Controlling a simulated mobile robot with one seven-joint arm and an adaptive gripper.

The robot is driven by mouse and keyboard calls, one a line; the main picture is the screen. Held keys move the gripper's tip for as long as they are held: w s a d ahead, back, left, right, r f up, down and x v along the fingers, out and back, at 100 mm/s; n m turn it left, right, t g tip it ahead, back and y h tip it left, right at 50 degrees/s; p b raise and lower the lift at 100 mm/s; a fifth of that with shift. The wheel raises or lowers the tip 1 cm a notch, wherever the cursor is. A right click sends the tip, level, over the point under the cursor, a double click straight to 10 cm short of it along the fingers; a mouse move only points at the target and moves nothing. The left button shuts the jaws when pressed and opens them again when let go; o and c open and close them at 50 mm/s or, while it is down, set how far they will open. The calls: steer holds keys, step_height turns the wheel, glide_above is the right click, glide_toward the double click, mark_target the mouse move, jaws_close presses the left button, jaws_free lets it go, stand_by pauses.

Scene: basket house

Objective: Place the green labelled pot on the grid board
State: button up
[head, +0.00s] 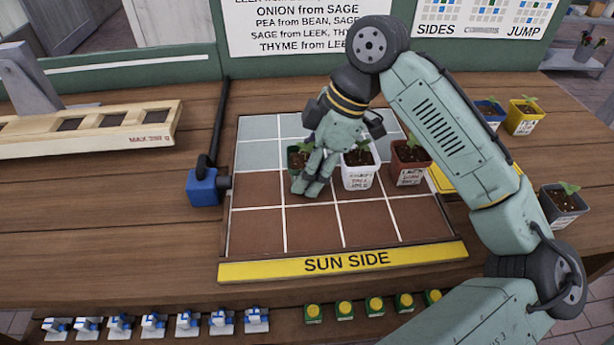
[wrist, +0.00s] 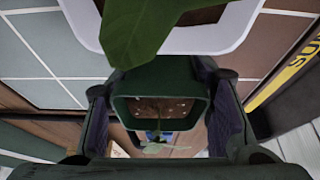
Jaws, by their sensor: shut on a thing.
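The green pot (head: 294,158) stands at the grid board (head: 262,220), in a square left of the white pot (head: 361,172). My gripper (head: 311,186) is around it and hides much of it, including its label. In the wrist view the green pot (wrist: 158,100) sits between both fingers of my gripper (wrist: 165,118), with dark soil and a small seedling inside. It looks upright. I cannot tell whether its base touches the board. The white pot (wrist: 225,35) and a large leaf are close beside it in the wrist view.
A terracotta pot (head: 409,163) stands on the board right of the white pot. Blue (head: 490,112), yellow (head: 524,116) and dark grey (head: 564,205) pots stand off the board to the right. A blue block (head: 202,187) with a black rod borders the board's left. The board's front squares are empty.

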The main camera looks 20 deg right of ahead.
steer(key=shift+r, duration=0.1)
steer(key=shift+f, duration=0.25)
steer(key=o, duration=1.3)
steer(key=shift+r, duration=0.1)
steer(key=v, duration=1.2)
steer(key=shift+r, duration=0.15)
steer(key=shift+a, duration=0.1)
